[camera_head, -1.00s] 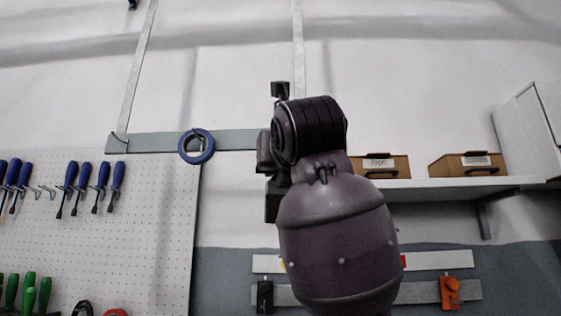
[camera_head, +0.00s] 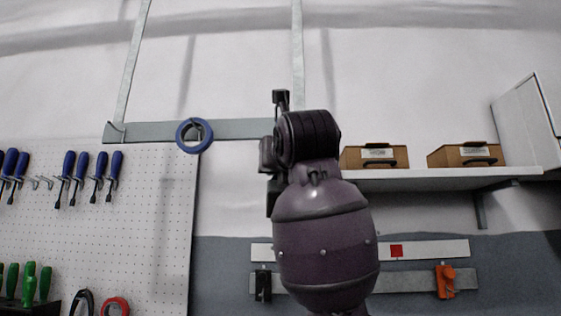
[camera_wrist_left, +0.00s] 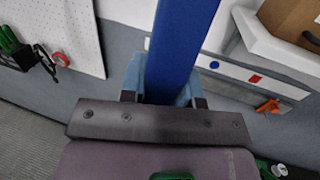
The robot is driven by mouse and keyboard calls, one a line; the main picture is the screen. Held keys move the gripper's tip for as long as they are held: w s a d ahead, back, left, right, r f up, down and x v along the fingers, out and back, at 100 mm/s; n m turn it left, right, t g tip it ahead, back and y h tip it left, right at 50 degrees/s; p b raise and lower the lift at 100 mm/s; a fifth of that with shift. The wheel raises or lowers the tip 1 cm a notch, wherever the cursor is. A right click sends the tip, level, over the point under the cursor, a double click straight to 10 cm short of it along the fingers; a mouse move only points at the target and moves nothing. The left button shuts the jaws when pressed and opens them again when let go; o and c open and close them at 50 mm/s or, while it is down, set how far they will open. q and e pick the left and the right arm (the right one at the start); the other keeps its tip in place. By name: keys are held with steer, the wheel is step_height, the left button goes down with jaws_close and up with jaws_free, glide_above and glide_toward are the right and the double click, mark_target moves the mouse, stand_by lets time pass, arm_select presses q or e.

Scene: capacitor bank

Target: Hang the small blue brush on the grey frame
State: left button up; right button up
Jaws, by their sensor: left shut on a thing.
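A long flat blue object (camera_wrist_left: 183,40), which I take for the small blue brush, stands between the fingers of my left gripper (camera_wrist_left: 163,85) in the left wrist view. The gripper is shut on it; its far end runs out of the top of that view. In the head view my own forearm and wrist hide most of the gripper and the brush. The grey frame (camera_head: 232,129) is on the wall in the head view, with a horizontal bar and two upright bars. My wrist covers the bar's right part. My right gripper is not in view.
A blue ring (camera_head: 181,138) hangs on the grey bar. A pegboard (camera_head: 120,230) with screwdrivers (camera_head: 69,165) is at left. A shelf (camera_head: 430,180) with two brown boxes (camera_head: 375,157) is at right, above a white strip (camera_head: 435,249) and an orange clamp (camera_head: 445,281).

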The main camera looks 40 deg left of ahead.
arm_select(q)
steer(key=w+a, duration=0.1)
steer(key=w, duration=0.1)
steer(key=w+a+f, duration=0.1)
steer(key=shift+w+a+f, duration=0.1)
steer(key=shift+w, duration=0.25)
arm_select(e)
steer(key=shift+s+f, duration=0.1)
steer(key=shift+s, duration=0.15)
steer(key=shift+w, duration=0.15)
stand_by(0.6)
arm_select(q)
steer(key=o, duration=1)
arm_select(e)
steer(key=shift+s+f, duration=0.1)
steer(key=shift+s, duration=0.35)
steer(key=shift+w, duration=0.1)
